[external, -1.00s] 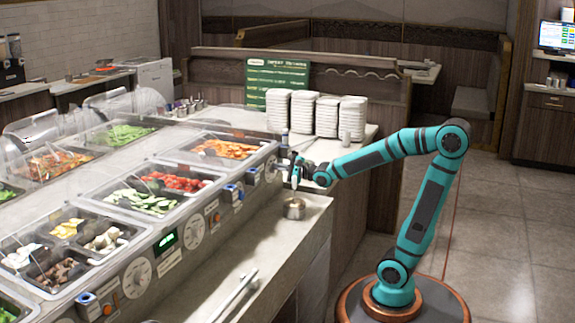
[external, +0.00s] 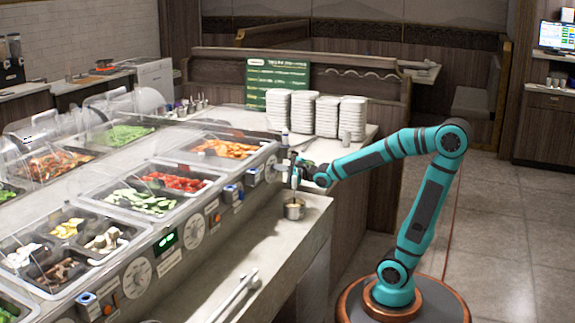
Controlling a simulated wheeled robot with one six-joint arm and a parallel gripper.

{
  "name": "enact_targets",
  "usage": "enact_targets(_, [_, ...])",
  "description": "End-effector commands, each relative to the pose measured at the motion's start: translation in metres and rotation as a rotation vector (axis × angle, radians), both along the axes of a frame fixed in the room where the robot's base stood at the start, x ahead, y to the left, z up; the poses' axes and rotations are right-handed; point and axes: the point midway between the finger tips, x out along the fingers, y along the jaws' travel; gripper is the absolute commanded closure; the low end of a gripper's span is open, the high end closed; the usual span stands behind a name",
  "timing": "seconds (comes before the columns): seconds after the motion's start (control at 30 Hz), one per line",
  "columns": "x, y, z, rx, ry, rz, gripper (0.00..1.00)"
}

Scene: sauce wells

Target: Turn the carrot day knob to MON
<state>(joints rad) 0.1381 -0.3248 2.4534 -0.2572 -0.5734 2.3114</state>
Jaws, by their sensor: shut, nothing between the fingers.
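The well of orange food that looks like carrots (external: 225,148) sits at the far right end of the counter. A pale round dial (external: 270,168) is on the front panel below it, at the panel's right end. It is small here, and I cannot read its day marks or its setting. My gripper (external: 294,181) is shut and empty, just right of the dial and above the ledge. It looks apart from the dial, but I cannot be sure of the depth.
A small metal cup (external: 294,209) stands on the ledge (external: 262,240) below my gripper. Stacked white plates (external: 302,113) and a green sign (external: 276,85) stand behind. Other dials (external: 195,230) line the panel. Metal tongs (external: 238,293) lie on the ledge in front.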

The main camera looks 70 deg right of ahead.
Motion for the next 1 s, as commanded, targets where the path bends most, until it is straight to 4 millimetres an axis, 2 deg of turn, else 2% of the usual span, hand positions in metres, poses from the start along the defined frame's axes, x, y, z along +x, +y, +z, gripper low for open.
enact_targets(1.0, [0.000,0.010,-0.019,0.000,0.001,0.000,1.00])
